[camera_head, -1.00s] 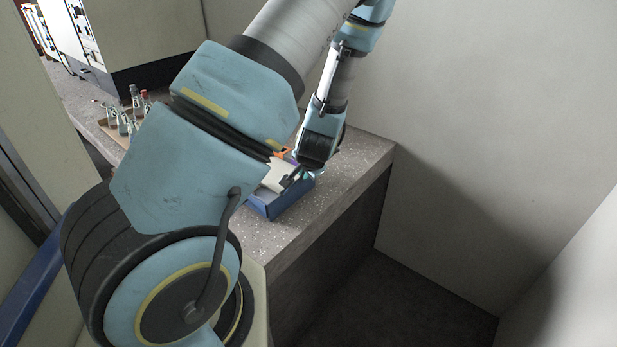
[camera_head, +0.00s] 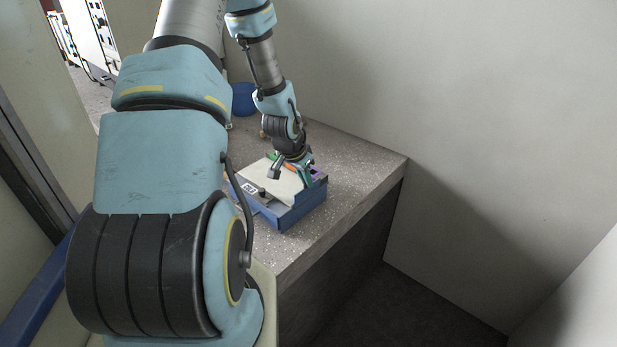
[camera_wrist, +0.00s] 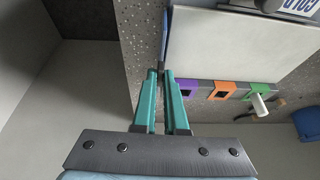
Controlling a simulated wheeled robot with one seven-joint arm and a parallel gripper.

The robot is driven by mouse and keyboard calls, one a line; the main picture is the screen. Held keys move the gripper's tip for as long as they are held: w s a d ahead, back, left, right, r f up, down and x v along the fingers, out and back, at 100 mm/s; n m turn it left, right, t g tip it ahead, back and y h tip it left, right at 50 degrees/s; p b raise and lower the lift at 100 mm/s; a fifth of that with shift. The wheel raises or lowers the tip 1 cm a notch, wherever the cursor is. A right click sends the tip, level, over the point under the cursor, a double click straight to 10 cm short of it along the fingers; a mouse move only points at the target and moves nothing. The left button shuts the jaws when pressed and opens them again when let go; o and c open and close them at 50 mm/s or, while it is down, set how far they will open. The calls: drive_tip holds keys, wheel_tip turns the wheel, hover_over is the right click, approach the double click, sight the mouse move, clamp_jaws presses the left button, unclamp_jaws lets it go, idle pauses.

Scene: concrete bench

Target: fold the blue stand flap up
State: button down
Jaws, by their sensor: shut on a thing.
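The blue stand (camera_head: 290,215) sits on the bench near its front edge. Its pale, flat flap (camera_head: 277,183) slopes across the top; the flap (camera_wrist: 235,45) fills the upper right of the wrist view. My gripper (camera_head: 308,181) is at the stand's right side in the head view. In the wrist view my gripper's (camera_wrist: 161,74) teal fingers are nearly together at the flap's near left corner, shut on a thin edge there. The fingers hide most of what they grip. Purple, orange (camera_wrist: 224,90) and green tabs line the side of the stand nearest the fingers.
The speckled bench (camera_head: 345,160) is clear right of the stand, ending at a front edge with a drop. A pale wall stands behind. A blue round container (camera_head: 244,99) is farther back. A white peg (camera_wrist: 260,104) projects by the green tab.

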drive_tip(key=shift+w+a+f+g+p, duration=0.1)
drive_tip(key=shift+a+g+p, duration=0.1)
drive_tip(key=shift+g+p, duration=0.1)
idle(0.4)
drive_tip(key=c, duration=1)
unclamp_jaws()
drive_tip(key=shift+o, duration=0.2)
drive_tip(key=p+v, duration=0.2)
drive_tip(key=v, duration=0.8)
drive_tip(key=shift+a+r, duration=0.2)
drive_tip(key=shift+r, duration=0.15)
